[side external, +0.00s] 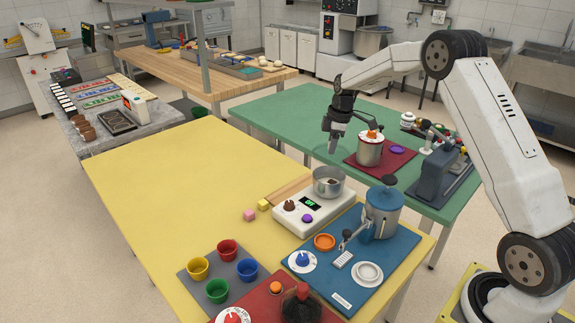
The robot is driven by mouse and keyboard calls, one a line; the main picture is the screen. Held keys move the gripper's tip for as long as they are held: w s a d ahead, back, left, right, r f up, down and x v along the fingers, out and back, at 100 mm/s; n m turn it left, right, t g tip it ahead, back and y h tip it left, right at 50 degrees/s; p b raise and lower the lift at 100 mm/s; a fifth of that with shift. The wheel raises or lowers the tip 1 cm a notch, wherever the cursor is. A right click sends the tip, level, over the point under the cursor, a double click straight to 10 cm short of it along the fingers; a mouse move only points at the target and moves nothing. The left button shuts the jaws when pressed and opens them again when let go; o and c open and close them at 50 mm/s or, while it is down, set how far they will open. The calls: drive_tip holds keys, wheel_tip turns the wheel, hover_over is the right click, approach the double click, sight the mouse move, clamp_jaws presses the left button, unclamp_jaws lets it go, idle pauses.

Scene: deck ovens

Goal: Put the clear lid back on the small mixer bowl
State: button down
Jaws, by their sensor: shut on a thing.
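The small mixer bowl (328,188) is a shiny metal bowl, open at the top, with something dark inside. It sits at the back right of a white base (296,222) with a green display, on the yellow table. My gripper (333,148) points down above and slightly behind the bowl in the side external view. It is shut on the clear lid (326,155), a faint see-through disc that hangs above the bowl, apart from it. The fingertips are small here, and the lid's exact tilt is hard to tell.
A steel pot (369,154) stands on a red mat to the right of my gripper. A blue canister (382,214) stands on a blue mat (400,245) right of the base. The yellow table's left part is clear.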

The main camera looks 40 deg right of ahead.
drive_tip(key=shift+f, duration=0.2)
drive_tip(key=shift+f, duration=2.95)
drive_tip(key=shift+f, duration=0.2)
idle(0.3)
unclamp_jaws()
idle(0.4)
drive_tip(key=shift+r, duration=0.1)
drive_tip(key=shift+r, duration=3.4)
